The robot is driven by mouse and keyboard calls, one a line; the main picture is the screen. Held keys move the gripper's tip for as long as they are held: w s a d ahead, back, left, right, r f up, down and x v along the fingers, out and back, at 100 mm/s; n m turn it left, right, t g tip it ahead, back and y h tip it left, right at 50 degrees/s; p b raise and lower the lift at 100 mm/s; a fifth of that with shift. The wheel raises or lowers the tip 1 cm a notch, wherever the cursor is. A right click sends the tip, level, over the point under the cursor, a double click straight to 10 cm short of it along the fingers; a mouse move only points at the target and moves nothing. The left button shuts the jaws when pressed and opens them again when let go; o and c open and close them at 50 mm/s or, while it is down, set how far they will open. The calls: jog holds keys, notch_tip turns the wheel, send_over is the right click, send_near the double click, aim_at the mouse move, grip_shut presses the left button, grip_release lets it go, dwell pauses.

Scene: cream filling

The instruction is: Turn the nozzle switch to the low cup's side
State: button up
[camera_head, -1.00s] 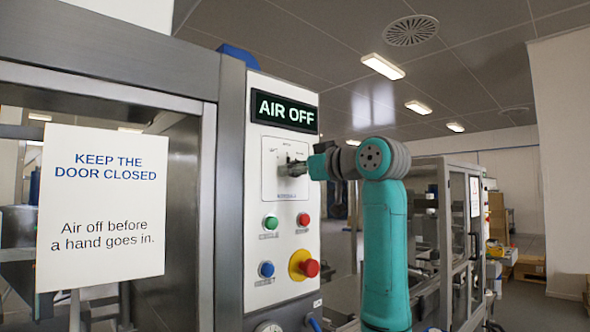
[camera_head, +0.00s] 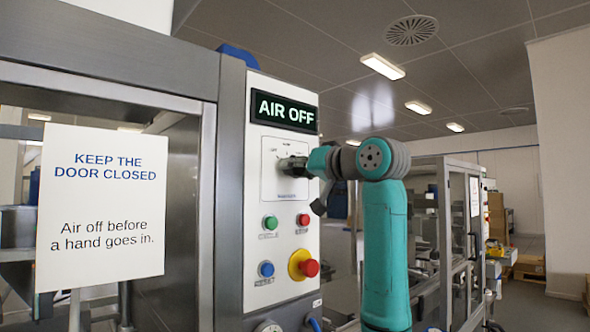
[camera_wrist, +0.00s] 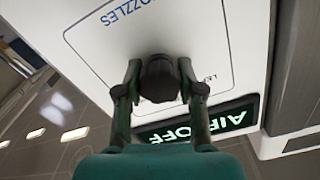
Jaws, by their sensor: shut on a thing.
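The nozzle switch (camera_wrist: 160,80) is a dark knob on a white plate of the control panel. In the wrist view my gripper (camera_wrist: 160,76) has a finger on either side of the knob and is shut on it. The wrist view is rolled well round, with the panel's lettering upside down and slanted. In the head view my gripper (camera_head: 292,166) reaches the switch plate (camera_head: 284,187) from the right and hides most of the knob. The switch's pointer and most of its position labels cannot be made out. Neither cup is in view.
A lit display (camera_head: 285,111) above the switch reads AIR OFF. Below are a green button (camera_head: 270,223), a red button (camera_head: 303,220), a blue button (camera_head: 266,269) and a red stop button (camera_head: 309,268) on yellow. A door sign (camera_head: 102,208) hangs at left.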

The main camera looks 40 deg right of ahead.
jog(key=shift+m, duration=0.6)
jog(key=o, duration=1.2)
jog(key=shift+c, duration=0.2)
jog(key=s, duration=1.2)
jog(key=shift+d, duration=0.25)
jog(key=shift+f, duration=0.1)
